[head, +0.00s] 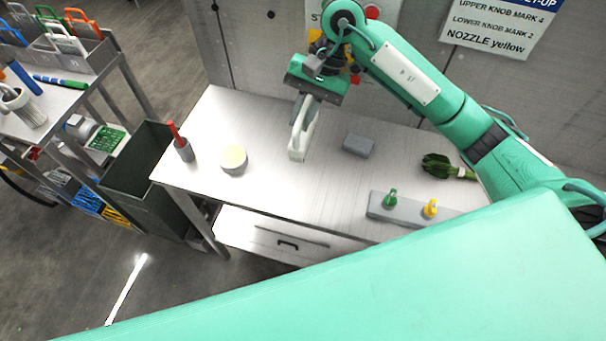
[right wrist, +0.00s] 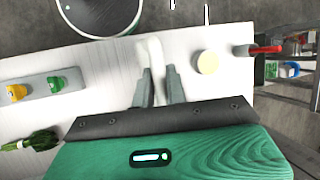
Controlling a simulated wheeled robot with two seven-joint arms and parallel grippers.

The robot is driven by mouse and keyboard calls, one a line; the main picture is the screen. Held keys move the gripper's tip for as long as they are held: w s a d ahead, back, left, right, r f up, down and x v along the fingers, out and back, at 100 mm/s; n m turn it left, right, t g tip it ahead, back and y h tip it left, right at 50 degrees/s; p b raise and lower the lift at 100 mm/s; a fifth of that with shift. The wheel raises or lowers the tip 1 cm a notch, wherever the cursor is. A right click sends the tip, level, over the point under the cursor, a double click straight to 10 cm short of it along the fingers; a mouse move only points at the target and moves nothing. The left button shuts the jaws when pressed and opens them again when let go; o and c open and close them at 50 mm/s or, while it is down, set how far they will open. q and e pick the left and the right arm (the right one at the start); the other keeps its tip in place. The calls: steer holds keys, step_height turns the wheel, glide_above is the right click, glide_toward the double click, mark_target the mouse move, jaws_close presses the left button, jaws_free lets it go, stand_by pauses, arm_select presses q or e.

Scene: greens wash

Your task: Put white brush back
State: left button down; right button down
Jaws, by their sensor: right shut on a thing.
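The white brush (head: 299,142) stands roughly upright over the light table, left of the grey block. My right gripper (head: 304,104) is shut on its upper part from above. The right wrist view also shows the white brush (right wrist: 151,58) between the two grey fingers of the right gripper (right wrist: 155,85). I cannot tell whether the brush's lower end touches the table. My left gripper is in neither view.
On the table (head: 265,115) are a red-handled tool in a grey cup (head: 185,152), a round cream-topped piece (head: 233,160), a grey block (head: 359,145), leafy greens (head: 440,166) and a grey bar (head: 400,210) with green and yellow knobs. A dark green bin (head: 140,165) stands left.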

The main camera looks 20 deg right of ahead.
step_height(320, 180, down, 18)
steer(key=p, duration=0.6)
steer(key=shift+a, duration=0.1)
steer(key=shift+f, duration=0.35)
steer(key=c, duration=1.4)
jaws_free()
